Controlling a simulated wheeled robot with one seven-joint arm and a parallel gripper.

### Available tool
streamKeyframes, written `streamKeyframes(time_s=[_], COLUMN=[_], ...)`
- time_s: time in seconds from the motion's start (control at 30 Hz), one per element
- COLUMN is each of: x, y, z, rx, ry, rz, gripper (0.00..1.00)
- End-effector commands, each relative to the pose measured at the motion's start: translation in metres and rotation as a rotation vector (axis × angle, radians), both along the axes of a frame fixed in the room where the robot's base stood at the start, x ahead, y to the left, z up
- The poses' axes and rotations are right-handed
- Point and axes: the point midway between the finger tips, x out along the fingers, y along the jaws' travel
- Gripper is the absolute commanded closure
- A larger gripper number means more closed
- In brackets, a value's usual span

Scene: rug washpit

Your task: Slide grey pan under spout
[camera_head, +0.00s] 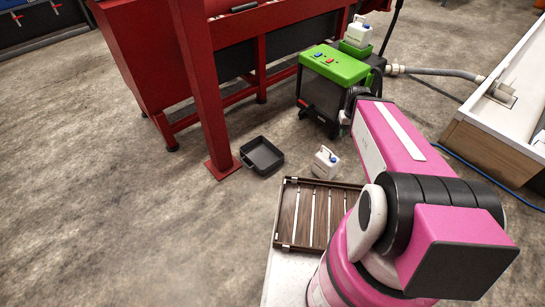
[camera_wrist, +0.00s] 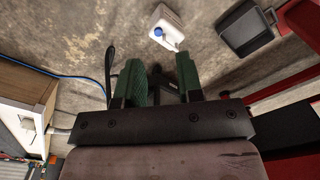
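The grey pan (camera_head: 262,157), dark, square and shallow, stands on the floor beside the foot of a red post. It also shows at the top right of the wrist view (camera_wrist: 247,32) and looks empty. My gripper (camera_wrist: 161,80) has two dark green fingers set apart. No object is clearly held, though something dark shows between or behind them. The pan lies off to the right of the fingers, not touching them. In the head view my pink arm reaches toward the green-topped machine (camera_head: 335,65), and my gripper is hidden. I cannot make out a spout clearly.
A white jug with a blue cap (camera_head: 326,163) stands on the floor right of the pan. A slatted wooden tray (camera_head: 319,213) lies nearer me. The red post (camera_head: 205,90) and red frame rise behind the pan. Open floor lies left. A blue cable (camera_head: 484,173) runs at right.

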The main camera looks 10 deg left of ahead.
Motion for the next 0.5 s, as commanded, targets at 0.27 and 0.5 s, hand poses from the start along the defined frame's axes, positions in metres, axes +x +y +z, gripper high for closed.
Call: streamKeyframes(time_s=[0.27,0.5], x=[0.097,0.154], y=[0.086,0.186], z=[-0.108,-0.228], rx=[-0.002,-0.003], ry=[0.004,0.004], rz=[0.657,1.334], gripper=[0.66,0.66])
